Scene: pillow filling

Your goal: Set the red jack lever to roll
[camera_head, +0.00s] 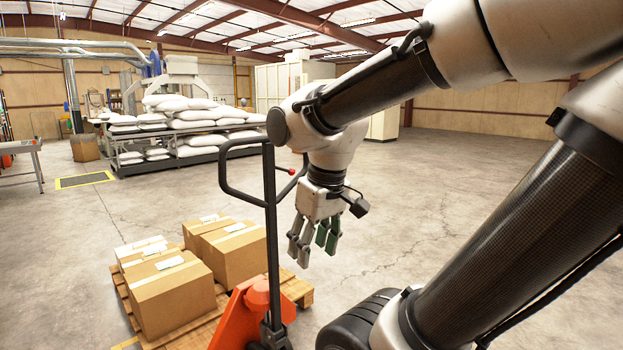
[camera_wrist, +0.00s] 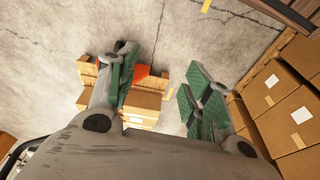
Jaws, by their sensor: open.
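The red jack lever (camera_head: 291,172) is a small red-tipped lever on the dark handle of the orange pallet jack (camera_head: 238,318), inside the handle loop (camera_head: 226,186), to the right of the upright shaft (camera_head: 271,240). My gripper (camera_head: 313,252) hangs pointing down, open and empty, to the right of the shaft and below the lever, apart from both in the picture. I cannot make out the lever there.
A wooden pallet (camera_head: 298,290) with several cartons (camera_head: 173,295) sits behind the jack at lower left. Racks of white sacks (camera_head: 200,118) stand farther back. The concrete floor (camera_head: 450,180) on the right is open. Yellow floor marking (camera_head: 85,180) lies at left.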

